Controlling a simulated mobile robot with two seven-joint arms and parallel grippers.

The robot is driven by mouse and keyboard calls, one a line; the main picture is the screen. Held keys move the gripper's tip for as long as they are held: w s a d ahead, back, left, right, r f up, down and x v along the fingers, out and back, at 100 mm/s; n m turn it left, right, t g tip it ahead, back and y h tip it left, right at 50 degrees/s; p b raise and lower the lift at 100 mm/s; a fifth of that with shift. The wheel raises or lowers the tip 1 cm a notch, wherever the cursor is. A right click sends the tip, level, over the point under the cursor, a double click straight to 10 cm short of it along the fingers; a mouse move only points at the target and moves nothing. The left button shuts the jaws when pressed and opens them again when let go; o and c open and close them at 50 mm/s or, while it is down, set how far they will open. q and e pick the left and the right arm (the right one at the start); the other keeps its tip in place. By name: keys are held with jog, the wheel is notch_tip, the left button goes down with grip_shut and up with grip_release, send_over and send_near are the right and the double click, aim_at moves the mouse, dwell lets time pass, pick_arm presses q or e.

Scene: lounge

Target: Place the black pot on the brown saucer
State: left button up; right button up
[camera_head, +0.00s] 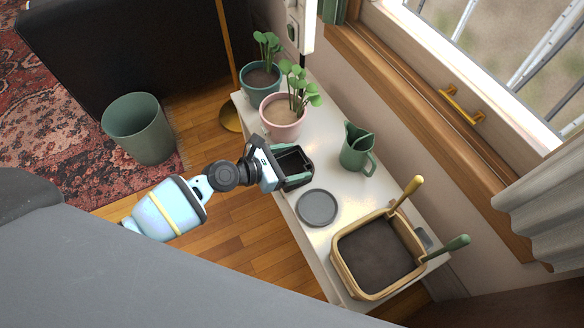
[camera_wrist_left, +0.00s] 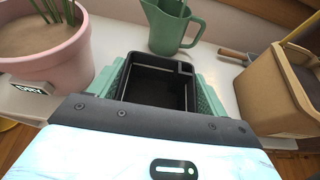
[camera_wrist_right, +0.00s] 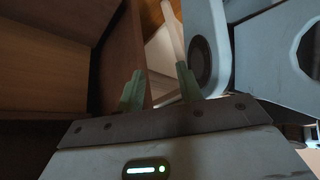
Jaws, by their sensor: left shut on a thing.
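The black pot (camera_head: 292,158) is a squarish, open-topped container at the left edge of the white table. My left gripper (camera_head: 288,167) is shut on it, with a green finger on each side. In the left wrist view the pot (camera_wrist_left: 152,85) sits upright between the fingers (camera_wrist_left: 160,88). I cannot tell whether it touches the table. The only saucer in view is a round, flat, grey one (camera_head: 317,208), empty, just below and right of the pot in the head view. My right gripper (camera_wrist_right: 158,88) shows only in the right wrist view, open and empty.
The white table (camera_head: 340,190) also holds a pink plant pot (camera_head: 283,126), a teal plant pot (camera_head: 260,80), a green jug (camera_head: 357,148) and a tan basket (camera_head: 342,273) with tool handles. The basket stands close beside the saucer. A green bin (camera_head: 140,128) stands on the floor.

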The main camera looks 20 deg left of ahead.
aim_at(292, 170)
pick_arm(q)
notch_tip(292, 170, down, 4)
jog(key=shift+r+b, duration=0.15)
jog(key=shift+b, duration=1)
pick_arm(e)
jog(key=f, duration=0.1)
jog(key=s+f, duration=0.1)
jog(key=shift+d+f, duration=0.15)
jog(key=shift+f, duration=0.25)
pick_arm(q)
jog(key=shift+r, duration=0.1)
pick_arm(e)
jog(key=shift+g, duration=0.3)
jog(key=shift+s, duration=0.15)
pick_arm(q)
jog(key=o, duration=1)
jog(key=shift+f, duration=0.2)
pick_arm(e)
jog(key=shift+w, duration=0.2)
